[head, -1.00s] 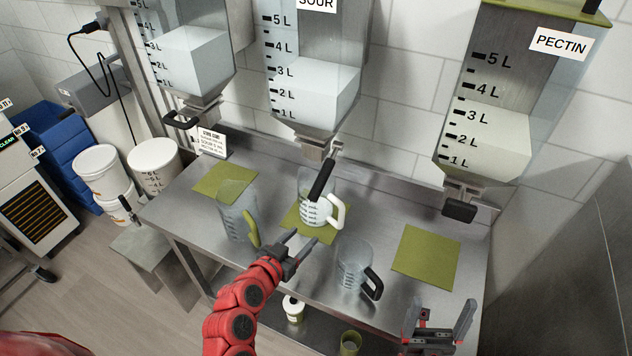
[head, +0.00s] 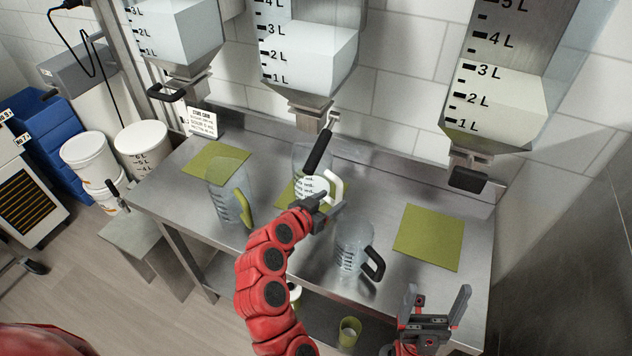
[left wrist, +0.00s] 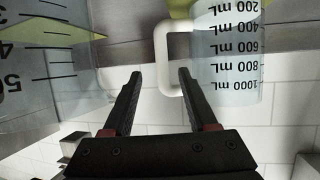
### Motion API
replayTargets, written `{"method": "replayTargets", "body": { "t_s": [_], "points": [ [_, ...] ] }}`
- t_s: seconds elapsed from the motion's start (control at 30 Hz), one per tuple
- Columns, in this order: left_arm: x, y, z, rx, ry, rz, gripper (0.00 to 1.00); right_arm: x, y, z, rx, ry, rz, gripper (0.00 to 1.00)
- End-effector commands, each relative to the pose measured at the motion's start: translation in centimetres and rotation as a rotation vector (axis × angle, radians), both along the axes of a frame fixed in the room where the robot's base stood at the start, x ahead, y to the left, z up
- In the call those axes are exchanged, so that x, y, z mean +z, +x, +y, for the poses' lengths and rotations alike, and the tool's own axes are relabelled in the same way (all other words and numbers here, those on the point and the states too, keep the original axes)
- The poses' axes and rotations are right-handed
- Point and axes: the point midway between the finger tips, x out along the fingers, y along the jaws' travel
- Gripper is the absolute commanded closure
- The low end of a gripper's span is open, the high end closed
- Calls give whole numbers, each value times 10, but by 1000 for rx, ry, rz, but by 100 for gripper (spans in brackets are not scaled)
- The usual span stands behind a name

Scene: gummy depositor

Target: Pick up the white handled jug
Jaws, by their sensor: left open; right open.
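The white handled jug (head: 308,188) is clear with dark markings and stands on the middle green mat, under the centre dispenser. Its white handle (head: 336,187) points right. My left gripper (head: 326,204) is open at the handle, partly covering the jug's lower part. In the left wrist view the jug (left wrist: 228,50) appears upside down, with the handle (left wrist: 162,55) in line with the gap between my left fingertips (left wrist: 160,74). The fingers are not closed on it; contact cannot be told. My right gripper (head: 437,295) is open and empty at the table's front right.
A green-handled jug (head: 224,200) stands left and a black-handled jug (head: 351,245) stands front right, close to my left arm. The centre dispenser's black lever (head: 318,150) hangs over the white handled jug. The right green mat (head: 429,237) is empty.

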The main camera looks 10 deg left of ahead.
Motion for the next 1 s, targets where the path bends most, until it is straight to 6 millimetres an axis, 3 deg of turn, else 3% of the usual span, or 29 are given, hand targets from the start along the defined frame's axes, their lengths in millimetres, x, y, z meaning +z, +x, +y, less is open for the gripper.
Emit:
{"method": "replayTargets", "body": {
  "t_s": [0.27,0.7,1.0],
  "points": [
    [-5,11,-5,1,0,1,42,7,0,0,0,0,0,12],
    [-27,45,-22,-1,0,3,42,28,0,0,0,0,0,12],
    [-29,49,-23,2,-1,-1,42,29,0,0,0,0,0,12]
  ]
}}
